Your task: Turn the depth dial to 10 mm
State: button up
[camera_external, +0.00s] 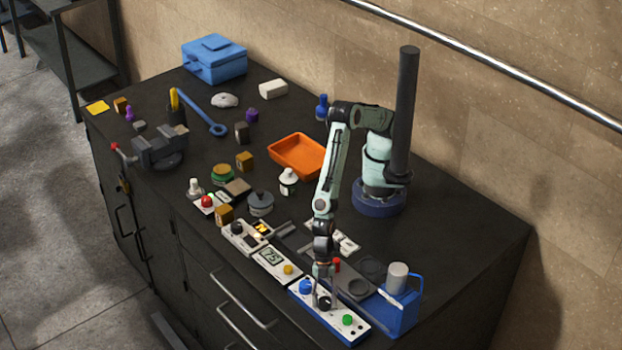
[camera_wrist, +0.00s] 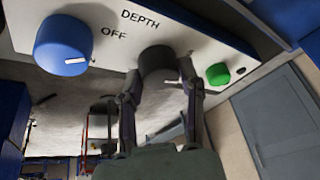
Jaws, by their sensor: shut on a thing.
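The control panel (camera_external: 328,311) is a white-faced block with a blue base at the table's front edge; its white face (camera_wrist: 110,50) fills the top of the wrist view. It bears a blue knob (camera_wrist: 62,46), a dark dial (camera_wrist: 157,58) in the middle and a green knob (camera_wrist: 218,74). The word DEPTH is printed near the dark dial, and OFF stands between it and the blue knob. My gripper (camera_wrist: 161,80) is shut on the dark dial, one finger on each side. In the external view my gripper (camera_external: 323,298) points down at the panel. No millimetre marks are readable.
A grey unit with a 75 display (camera_external: 271,257) and yellow knob stands left of the panel. A blue press-like stand with a pale cylinder (camera_external: 397,276) stands close on the right. An orange tray (camera_external: 298,154) lies farther back. The table's front edge is just beyond the panel.

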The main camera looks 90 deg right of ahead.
jog(key=m+t, duration=0.2)
jog(key=m, duration=0.2)
jog(key=shift+m, duration=0.3)
dwell(0.3)
jog(key=o, duration=1.2)
jog(key=shift+c, duration=0.2)
jog(key=shift+r, duration=0.1)
jog(key=v, duration=1.2)
jog(key=shift+a, duration=0.1)
